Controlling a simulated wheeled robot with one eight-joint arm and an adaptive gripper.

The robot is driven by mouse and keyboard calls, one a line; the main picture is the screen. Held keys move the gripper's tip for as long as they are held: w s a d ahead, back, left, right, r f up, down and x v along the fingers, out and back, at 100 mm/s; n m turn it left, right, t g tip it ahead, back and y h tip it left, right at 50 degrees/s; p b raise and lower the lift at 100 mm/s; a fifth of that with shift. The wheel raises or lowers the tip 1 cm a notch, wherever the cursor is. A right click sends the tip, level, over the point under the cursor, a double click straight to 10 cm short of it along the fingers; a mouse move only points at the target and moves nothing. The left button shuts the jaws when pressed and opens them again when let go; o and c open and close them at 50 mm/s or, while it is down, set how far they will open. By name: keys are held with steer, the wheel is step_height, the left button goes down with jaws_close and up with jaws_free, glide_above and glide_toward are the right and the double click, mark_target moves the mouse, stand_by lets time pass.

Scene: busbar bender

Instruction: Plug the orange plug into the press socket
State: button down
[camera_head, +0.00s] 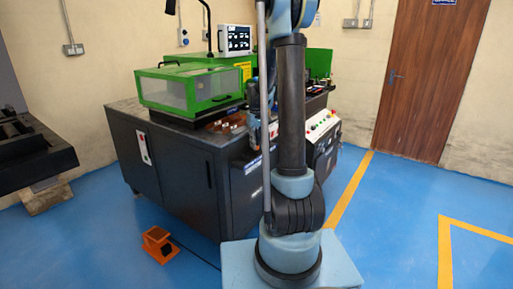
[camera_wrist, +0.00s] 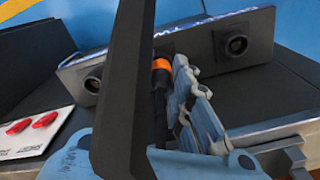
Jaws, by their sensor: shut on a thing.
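In the wrist view my gripper (camera_wrist: 166,84) is shut on the orange plug (camera_wrist: 161,65), a dark body with an orange band. Its front end points towards a dark panel (camera_wrist: 200,50) with white lettering. Two round black sockets sit on this panel, a left socket (camera_wrist: 93,84) and a right socket (camera_wrist: 236,45). The plug appears between them, and I cannot tell whether it touches the panel or which one is the press socket. A dark upright bar hides part of the panel and plug. In the head view my arm hides the plug and sockets.
The black press cabinet (camera_head: 185,170) carries a green-framed guard (camera_head: 190,85) and a control box (camera_head: 234,40). An orange pedal (camera_head: 158,240) stands on the blue floor. Floor at the right is clear.

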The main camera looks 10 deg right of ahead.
steer(key=shift+r, duration=1.15)
steer(key=shift+r, duration=2.5)
steer(key=shift+f, duration=0.1)
